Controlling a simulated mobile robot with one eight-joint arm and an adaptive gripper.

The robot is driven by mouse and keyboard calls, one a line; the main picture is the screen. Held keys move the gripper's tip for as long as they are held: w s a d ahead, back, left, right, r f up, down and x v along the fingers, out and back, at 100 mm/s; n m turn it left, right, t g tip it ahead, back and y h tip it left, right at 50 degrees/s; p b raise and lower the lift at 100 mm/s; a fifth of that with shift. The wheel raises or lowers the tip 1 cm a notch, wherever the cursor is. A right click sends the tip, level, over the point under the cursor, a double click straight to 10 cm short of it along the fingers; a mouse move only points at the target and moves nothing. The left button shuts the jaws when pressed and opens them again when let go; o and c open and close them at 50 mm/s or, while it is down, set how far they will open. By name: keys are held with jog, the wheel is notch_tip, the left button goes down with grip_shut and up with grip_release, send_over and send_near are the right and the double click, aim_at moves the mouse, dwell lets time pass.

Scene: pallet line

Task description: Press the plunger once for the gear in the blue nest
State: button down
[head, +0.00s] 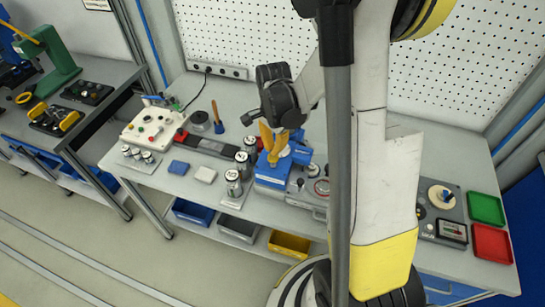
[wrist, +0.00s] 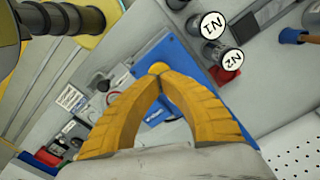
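My gripper (head: 272,159) is over a blue fixture (head: 270,184) on the middle of the bench. In the wrist view its two yellow fingers (wrist: 158,76) arch together and their tips meet, so it looks shut. A small yellow round top (wrist: 158,68) shows right at the fingertips; I cannot tell whether the tips touch it or if it is the plunger. The blue fixture also shows in the wrist view (wrist: 188,75) beneath and beside the fingers. I cannot make out a gear in the nest; the fingers hide that spot.
Several labelled cylinders (head: 234,183) stand close left of the fixture. A white control box (head: 152,128) is farther left. A dark unit with a pale disc (head: 440,196), a green tray (head: 487,208) and a red tray (head: 492,243) are at the right. A pegboard (head: 235,35) stands behind.

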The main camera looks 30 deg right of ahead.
aim_at(273, 158)
jog(key=shift+f+b, duration=2.35)
jog(key=shift+f, duration=0.2)
jog(key=shift+r, duration=0.15)
jog(key=shift+r+p, duration=3.1)
jog(key=shift+r, duration=1.25)
jog(key=shift+a, duration=0.1)
